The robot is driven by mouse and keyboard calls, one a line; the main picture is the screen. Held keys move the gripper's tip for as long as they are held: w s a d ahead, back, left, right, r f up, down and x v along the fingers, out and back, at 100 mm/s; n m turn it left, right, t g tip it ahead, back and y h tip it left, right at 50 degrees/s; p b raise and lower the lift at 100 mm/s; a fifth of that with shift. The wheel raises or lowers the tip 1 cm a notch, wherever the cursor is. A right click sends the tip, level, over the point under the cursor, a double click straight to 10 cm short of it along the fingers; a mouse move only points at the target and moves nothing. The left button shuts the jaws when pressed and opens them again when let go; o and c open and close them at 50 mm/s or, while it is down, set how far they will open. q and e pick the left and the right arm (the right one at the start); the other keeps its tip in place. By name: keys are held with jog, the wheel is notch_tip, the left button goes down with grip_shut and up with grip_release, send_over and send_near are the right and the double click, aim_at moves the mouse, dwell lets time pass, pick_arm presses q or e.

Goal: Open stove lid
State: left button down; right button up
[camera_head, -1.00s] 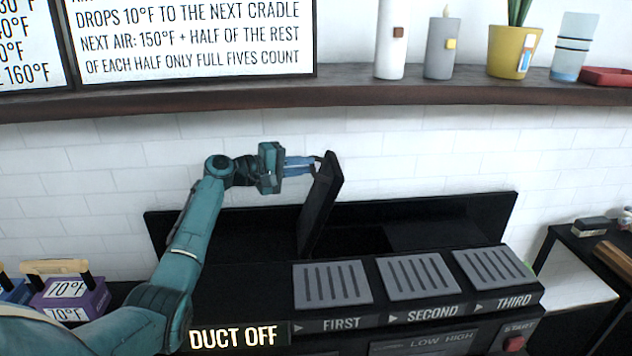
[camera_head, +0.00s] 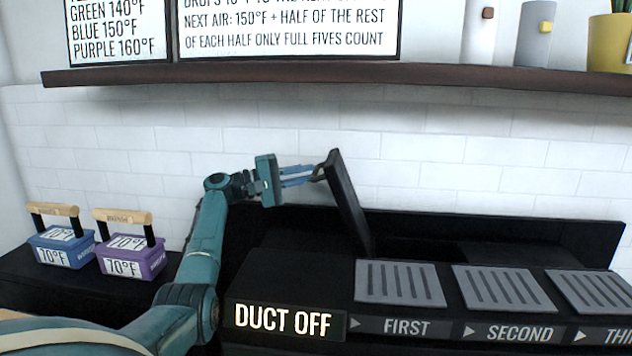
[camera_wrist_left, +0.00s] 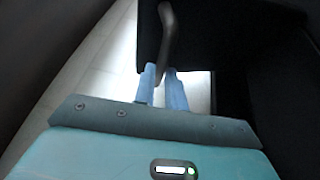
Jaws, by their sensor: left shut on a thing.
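The stove lid (camera_head: 347,205) is a black panel raised on edge above the black stove, its top tilted to the left. My left gripper (camera_head: 316,173) is at the lid's upper left side, with its blue fingers shut on the lid's handle. In the left wrist view the dark curved handle (camera_wrist_left: 168,38) passes between the two fingers of the gripper (camera_wrist_left: 164,85), in front of the black lid (camera_wrist_left: 205,35). My right gripper is not in view.
Grey slotted plates labelled FIRST (camera_head: 400,283), SECOND (camera_head: 502,289) and THIRD line the stove front. A blue box (camera_head: 62,249) and a purple box (camera_head: 132,257) stand on the left counter. A dark shelf (camera_head: 300,76) runs above; white tiled wall is behind.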

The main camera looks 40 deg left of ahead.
pick_arm(q)
jog(key=shift+d+f, duration=0.2)
jog(key=shift+f, duration=1)
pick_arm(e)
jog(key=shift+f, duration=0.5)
pick_arm(q)
jog(key=c, duration=1.5)
grip_release()
jog(key=shift+w+d+g+h, duration=0.1)
jog(key=shift+w+g+h, duration=0.05)
jog(key=shift+g+h, duration=0.15)
jog(key=shift+o, duration=0.2)
jog(key=shift+r, duration=0.1)
